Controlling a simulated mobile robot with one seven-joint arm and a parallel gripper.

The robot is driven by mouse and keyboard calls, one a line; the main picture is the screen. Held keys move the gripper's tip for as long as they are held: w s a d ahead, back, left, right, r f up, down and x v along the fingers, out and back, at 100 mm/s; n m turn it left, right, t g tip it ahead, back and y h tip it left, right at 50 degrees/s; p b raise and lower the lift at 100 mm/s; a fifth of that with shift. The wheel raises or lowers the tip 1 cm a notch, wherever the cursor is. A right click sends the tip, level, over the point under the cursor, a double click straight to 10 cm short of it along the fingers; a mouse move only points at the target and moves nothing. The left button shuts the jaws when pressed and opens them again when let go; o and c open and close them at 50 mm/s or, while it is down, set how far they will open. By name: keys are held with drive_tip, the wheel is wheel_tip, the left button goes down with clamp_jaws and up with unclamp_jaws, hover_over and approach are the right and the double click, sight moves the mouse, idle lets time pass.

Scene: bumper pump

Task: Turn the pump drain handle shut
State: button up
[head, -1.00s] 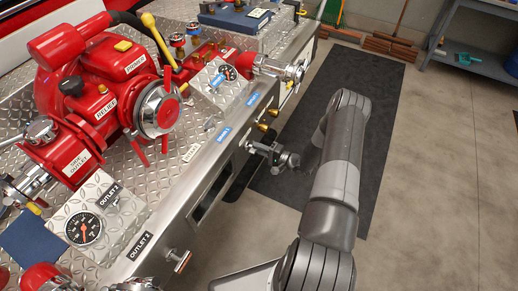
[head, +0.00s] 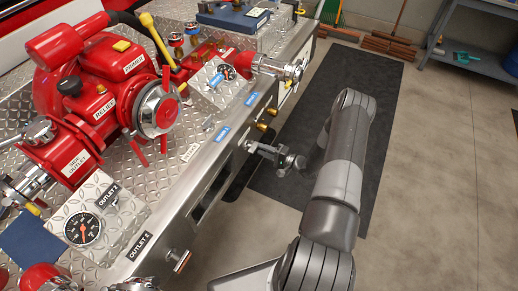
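The red pump (head: 95,95) sits on the diamond-plate deck, with a steel side panel below its right edge. My gripper (head: 262,150) is at the panel's right side, just below the brass knobs (head: 262,126). Its fingers point left toward the panel face. The fingers are small here, and I cannot tell whether they are open or shut, or whether they touch anything. A metal handle with a red mark (head: 178,259) sticks out from the panel at lower left, apart from my gripper. No label marks the drain handle, so I cannot tell which fitting it is.
Pressure gauges (head: 82,228) and chrome outlets (head: 293,70) line the deck edge. A dark mat (head: 360,75) covers the floor right of the panel. A blue-grey shelf (head: 475,55) stands at upper right. The concrete floor at right is clear.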

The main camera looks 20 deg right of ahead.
drive_tip(key=v, duration=0.8)
drive_tip(key=shift+w+r, duration=0.1)
